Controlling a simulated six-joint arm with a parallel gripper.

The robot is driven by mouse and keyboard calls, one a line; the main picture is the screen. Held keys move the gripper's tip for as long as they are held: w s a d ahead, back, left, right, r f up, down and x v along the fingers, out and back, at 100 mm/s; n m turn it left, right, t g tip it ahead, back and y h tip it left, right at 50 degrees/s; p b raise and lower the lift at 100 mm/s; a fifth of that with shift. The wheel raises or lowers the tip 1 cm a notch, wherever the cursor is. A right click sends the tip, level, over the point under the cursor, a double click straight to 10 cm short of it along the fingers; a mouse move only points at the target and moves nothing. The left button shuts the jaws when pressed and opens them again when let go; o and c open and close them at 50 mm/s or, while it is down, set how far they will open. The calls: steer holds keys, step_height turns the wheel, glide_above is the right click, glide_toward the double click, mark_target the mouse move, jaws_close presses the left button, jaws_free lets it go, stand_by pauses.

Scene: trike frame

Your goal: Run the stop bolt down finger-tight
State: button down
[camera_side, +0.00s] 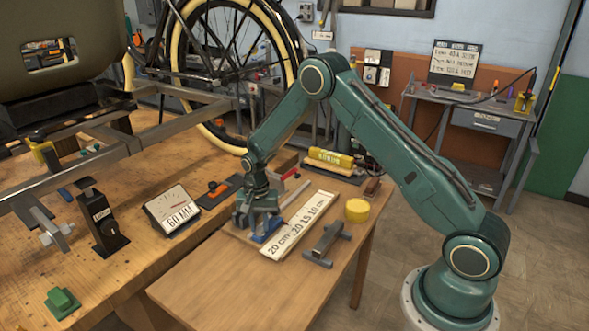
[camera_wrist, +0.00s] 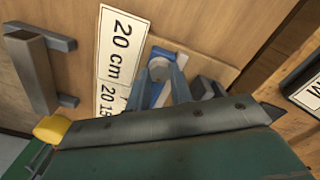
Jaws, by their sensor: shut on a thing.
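My gripper (camera_side: 256,224) is low over the small wooden table, shut on a blue-and-grey piece (camera_side: 267,231). In the wrist view the blue piece (camera_wrist: 160,92) has a round grey end, and the gripper body partly hides it. It is right beside the white 20 cm scale plate (camera_side: 298,225), and I cannot tell whether it touches the tabletop. I cannot clearly make out the stop bolt.
A grey block with a crossbar (camera_side: 327,243) and a yellow round object (camera_side: 357,210) stand right of the scale. A tilted dial display (camera_side: 172,210) and a black upright device (camera_side: 101,220) stand on the bench to the left. The small table's front (camera_side: 220,288) is clear.

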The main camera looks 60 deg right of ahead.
mark_target(260, 228)
steer(key=m, duration=0.6)
steer(key=shift+w+r, duration=0.15)
steer(key=shift+r, duration=0.05)
steer(key=m, duration=0.6)
steer(key=shift+m, duration=0.3)
steer(key=c, duration=1.4)
jaws_free()
steer(key=shift+c, duration=0.2)
steer(key=shift+o, duration=1)
steer(key=shift+f, duration=0.1)
step_height(260, 228, up, 14)
